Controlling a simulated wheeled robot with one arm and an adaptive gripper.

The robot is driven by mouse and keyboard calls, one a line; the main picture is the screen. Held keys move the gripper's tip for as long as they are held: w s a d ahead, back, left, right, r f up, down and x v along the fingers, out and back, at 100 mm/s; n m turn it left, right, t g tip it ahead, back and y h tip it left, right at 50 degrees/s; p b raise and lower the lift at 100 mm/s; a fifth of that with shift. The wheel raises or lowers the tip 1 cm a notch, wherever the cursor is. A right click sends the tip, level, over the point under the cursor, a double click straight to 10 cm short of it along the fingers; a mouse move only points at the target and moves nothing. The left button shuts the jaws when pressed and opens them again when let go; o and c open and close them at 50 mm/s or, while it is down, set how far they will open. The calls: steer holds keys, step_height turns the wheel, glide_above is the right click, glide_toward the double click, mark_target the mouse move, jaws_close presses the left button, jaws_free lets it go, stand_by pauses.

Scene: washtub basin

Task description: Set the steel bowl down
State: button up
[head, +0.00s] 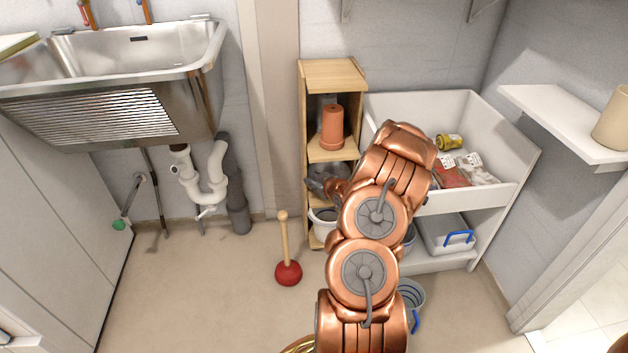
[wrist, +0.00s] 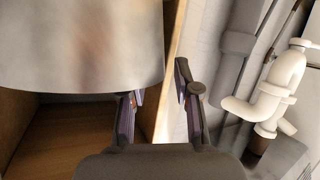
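The steel bowl (wrist: 80,45) fills the upper left of the wrist view as a large, smooth grey curved surface. In the head view a grey metallic shape, seemingly the bowl (head: 317,172), shows in the wooden shelf (head: 333,75), partly hidden by my arm. My gripper (wrist: 158,98) has its two fingers apart, with wood visible between them. The left fingertip is hidden by the bowl. The right finger stands just right of the bowl's edge with a narrow gap. Whether the bowl rests on the board is hidden.
A terracotta pot (head: 332,127) stands in the compartment above, and a white container (head: 322,217) below. A white shelf unit (head: 450,200) with small goods is close on the right. A plunger (head: 288,270) stands on the floor. White drain pipes (wrist: 275,90) show at right.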

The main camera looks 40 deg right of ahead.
steer(key=shift+s+r, duration=0.2)
steer(key=shift+r, duration=0.05)
steer(key=p+v, duration=0.3)
steer(key=v, duration=0.8)
steer(key=shift+s+a, duration=0.15)
steer(key=shift+s, duration=0.15)
steer(key=s+a+r+n+g+y, duration=0.1)
steer(key=a+r+g, duration=0.25)
steer(key=a, duration=0.55)
steer(key=s+a+r+g, duration=0.1)
steer(key=a+r+g, duration=0.3)
steer(key=a, duration=0.5)
steer(key=s+a+r+g+y, duration=0.1)
steer(key=s+a+r+g, duration=0.3)
steer(key=s+a, duration=0.7)
steer(key=s+a+r+g+y, duration=0.1)
steer(key=s+a+r+g, duration=0.4)
steer(key=s+a, duration=0.7)
steer(key=s+r, duration=0.2)
steer(key=s, duration=0.2)
steer(key=shift+s+a+r+m, duration=0.25)
steer(key=shift+s+a+m, duration=0.05)
steer(key=shift+m, duration=0.1)
